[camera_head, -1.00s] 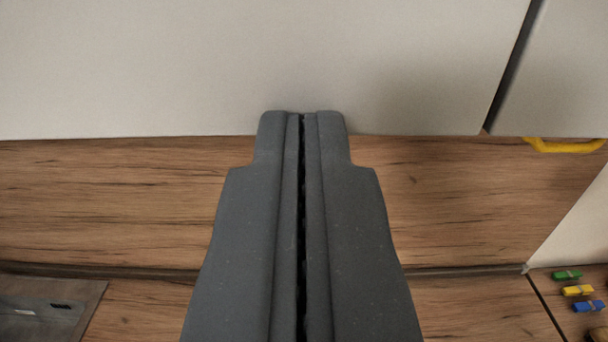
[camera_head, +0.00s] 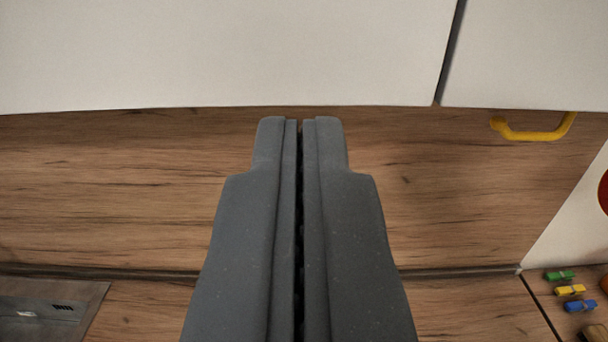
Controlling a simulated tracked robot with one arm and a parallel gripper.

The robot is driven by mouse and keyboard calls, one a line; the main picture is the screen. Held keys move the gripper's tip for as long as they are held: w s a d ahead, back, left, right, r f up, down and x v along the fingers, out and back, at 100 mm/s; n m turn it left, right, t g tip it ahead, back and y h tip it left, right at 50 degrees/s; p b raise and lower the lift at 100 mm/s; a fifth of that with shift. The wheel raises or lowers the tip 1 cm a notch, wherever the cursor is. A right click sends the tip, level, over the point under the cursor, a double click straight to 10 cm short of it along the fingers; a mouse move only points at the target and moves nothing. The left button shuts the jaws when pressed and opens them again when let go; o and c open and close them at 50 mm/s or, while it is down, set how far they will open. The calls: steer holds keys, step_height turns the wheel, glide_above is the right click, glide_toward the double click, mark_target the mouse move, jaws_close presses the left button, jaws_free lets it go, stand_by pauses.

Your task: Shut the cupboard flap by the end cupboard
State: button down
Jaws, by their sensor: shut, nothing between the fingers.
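A wide pale cupboard flap (camera_head: 220,50) fills the top of the view, left of a dark vertical gap. Right of the gap is another pale cupboard front (camera_head: 530,55), with a yellow handle (camera_head: 533,132) at its lower edge. My gripper (camera_head: 301,122) is shut and empty, pointing up the middle of the picture. Its tips show just below the flap's lower edge, against the wood splashback, with a thin strip of wood between them in the picture. The flap's hinges and upper edge are out of view.
The oak splashback (camera_head: 130,190) runs behind my gripper down to the wood worktop (camera_head: 460,310). A dark grey panel (camera_head: 45,305) lies at the lower left. Green (camera_head: 559,276), yellow (camera_head: 570,290) and blue (camera_head: 580,306) pieces lie at the lower right, near a white side panel (camera_head: 572,215).

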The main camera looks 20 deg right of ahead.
steer(key=s+a+n+y+b, duration=0.1)
steer(key=s+a, duration=0.4)
steer(key=s, duration=0.7)
steer(key=s+a+f+n+g+y+b, duration=0.1)
steer(key=s+a+b, duration=0.3)
steer(key=s, duration=0.8)
steer(key=s+a+f+n+g+y+b, duration=0.1)
steer(key=s+a+y+b, duration=0.2)
steer(key=s+a, duration=0.5)
steer(key=s, duration=0.4)
steer(key=shift+s+n+y, duration=0.15)
steer(key=shift+n+y, duration=0.15)
